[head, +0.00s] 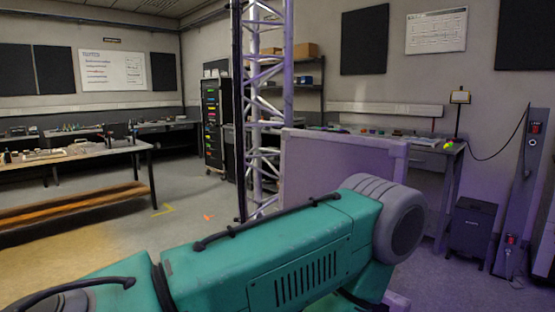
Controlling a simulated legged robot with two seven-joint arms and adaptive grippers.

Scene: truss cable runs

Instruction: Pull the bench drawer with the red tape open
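I cannot make out a drawer with red tape. A workbench (430,143) stands against the back wall at the right, with small coloured items on top. Its underside is mostly hidden behind a pale panel and my own teal arm, which crosses the lower middle of the head view. Another bench (75,153) stands at the left, and no drawer front shows on it. Neither of my grippers is in view.
A lattice truss (268,80) stands upright at the centre, with the pale panel (310,160) close beside it. A dark cabinet (213,125) with coloured labels is behind. A dark box (471,226) and a tilted column (520,190) stand at right.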

